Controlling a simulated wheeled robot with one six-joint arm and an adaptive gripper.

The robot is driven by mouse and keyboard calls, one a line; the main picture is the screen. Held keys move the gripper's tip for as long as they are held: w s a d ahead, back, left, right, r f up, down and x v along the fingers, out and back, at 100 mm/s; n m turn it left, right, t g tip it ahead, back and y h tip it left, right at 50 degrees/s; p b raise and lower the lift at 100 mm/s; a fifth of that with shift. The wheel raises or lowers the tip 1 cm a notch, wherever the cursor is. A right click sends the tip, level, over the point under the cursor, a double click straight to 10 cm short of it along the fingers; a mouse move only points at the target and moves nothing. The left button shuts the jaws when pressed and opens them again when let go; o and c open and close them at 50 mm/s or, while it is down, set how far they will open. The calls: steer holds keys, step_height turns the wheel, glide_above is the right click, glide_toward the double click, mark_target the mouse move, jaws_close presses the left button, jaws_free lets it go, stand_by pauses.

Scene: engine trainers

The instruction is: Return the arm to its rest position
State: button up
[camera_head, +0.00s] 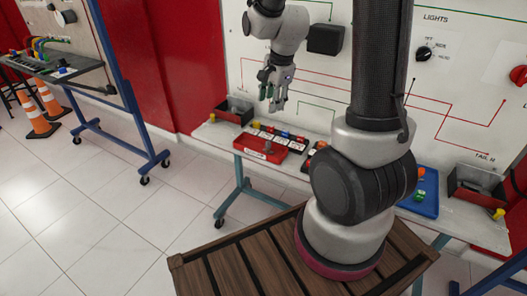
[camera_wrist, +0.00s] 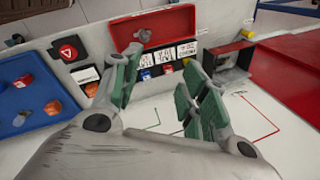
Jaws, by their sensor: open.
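My gripper (camera_head: 273,92) hangs at the end of my raised arm, in front of the white trainer panel and above the bench. Its fingers point down in the head view. In the wrist view the green-padded fingers of my gripper (camera_wrist: 160,88) are spread apart with nothing between them. My arm's lower links hide the middle of the bench in the head view.
A red tray (camera_head: 249,149) with small parts sits on the bench (camera_head: 214,138) below my gripper. A blue tray (camera_head: 431,205) and an open bin (camera_head: 478,190) stand at the right, another bin (camera_head: 222,113) at the left. The white panel (camera_head: 300,72) stands close behind.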

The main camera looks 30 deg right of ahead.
stand_by(0.4)
steer(key=s+r+n, duration=0.7)
steer(key=s+n, duration=0.1)
steer(key=s, duration=0.3)
steer(key=s+r+n+t, duration=0.1)
steer(key=s+r+n, duration=0.7)
steer(key=s, duration=0.3)
steer(key=shift+n, duration=0.3)
